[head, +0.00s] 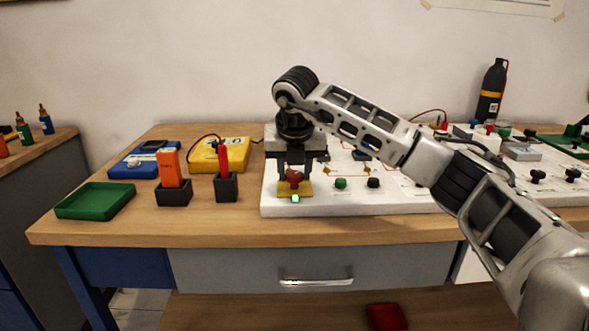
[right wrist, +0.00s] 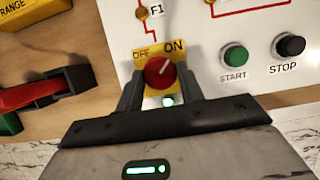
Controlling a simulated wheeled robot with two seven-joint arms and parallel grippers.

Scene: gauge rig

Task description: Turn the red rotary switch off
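The red rotary switch (head: 293,176) sits on a yellow plate at the left front of the white panel (head: 330,205). In the right wrist view the red knob (right wrist: 158,71) has a white mark pointing up and right, toward the word ON; OFF is printed at the upper left. A green lamp (head: 295,198) glows just in front of it. My right gripper (head: 294,172) points down over the switch, with one finger on each side of the knob. The fingers stand apart; I cannot tell whether they touch it. My left gripper is not in view.
A green START button (head: 340,183) and black STOP button (head: 373,183) lie right of the switch. Left of the panel stand a red-handled probe in a black holder (head: 226,187), an orange item in another holder (head: 173,192), and a green tray (head: 95,201).

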